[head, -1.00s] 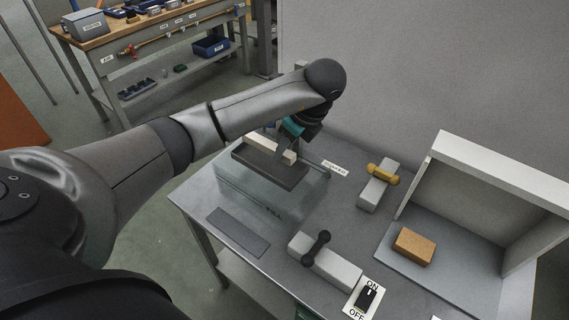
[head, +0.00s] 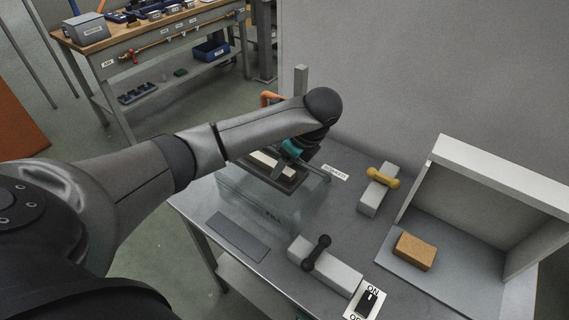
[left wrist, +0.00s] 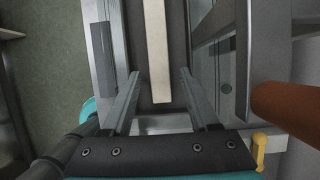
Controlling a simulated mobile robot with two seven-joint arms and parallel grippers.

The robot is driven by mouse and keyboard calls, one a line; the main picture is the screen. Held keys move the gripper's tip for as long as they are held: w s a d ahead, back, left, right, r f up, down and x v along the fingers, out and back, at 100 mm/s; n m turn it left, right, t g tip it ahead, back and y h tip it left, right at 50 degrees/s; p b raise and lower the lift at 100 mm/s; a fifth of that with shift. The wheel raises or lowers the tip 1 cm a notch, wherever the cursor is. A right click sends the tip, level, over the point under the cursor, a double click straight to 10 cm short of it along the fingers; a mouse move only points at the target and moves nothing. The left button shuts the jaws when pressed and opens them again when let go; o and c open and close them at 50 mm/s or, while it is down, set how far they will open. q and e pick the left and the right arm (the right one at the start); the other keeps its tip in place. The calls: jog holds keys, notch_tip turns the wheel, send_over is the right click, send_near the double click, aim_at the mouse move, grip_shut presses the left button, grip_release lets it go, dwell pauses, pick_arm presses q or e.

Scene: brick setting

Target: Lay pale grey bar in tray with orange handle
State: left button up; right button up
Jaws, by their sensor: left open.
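The pale bar (head: 272,163) lies in a dark shallow tray (head: 284,187) above a clear-walled box. In the left wrist view the bar (left wrist: 157,45) runs lengthwise over a dark tray floor. My left gripper (head: 291,153) is over the tray; in the left wrist view its open fingers (left wrist: 160,78) stand either side of the bar's near end, with gaps showing. An orange handle (head: 268,98) shows behind my left forearm, partly hidden. It appears as a thick orange-brown cylinder (left wrist: 288,112) at the right of the left wrist view. My right gripper is not in view.
On the grey table (head: 325,220) are a block with a black handle (head: 316,252), a block with a yellow handle (head: 383,178), an ON/OFF switch (head: 367,298) and a dark flat plate (head: 238,236). A brown block (head: 415,251) lies in a white open-fronted enclosure (head: 500,185).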

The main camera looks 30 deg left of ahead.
pick_arm(q)
jog(key=v, duration=0.5)
jog(key=shift+w+a, duration=0.1)
jog(key=shift+w, duration=0.05)
jog(key=p+v, duration=0.4)
jog(key=v, duration=0.3)
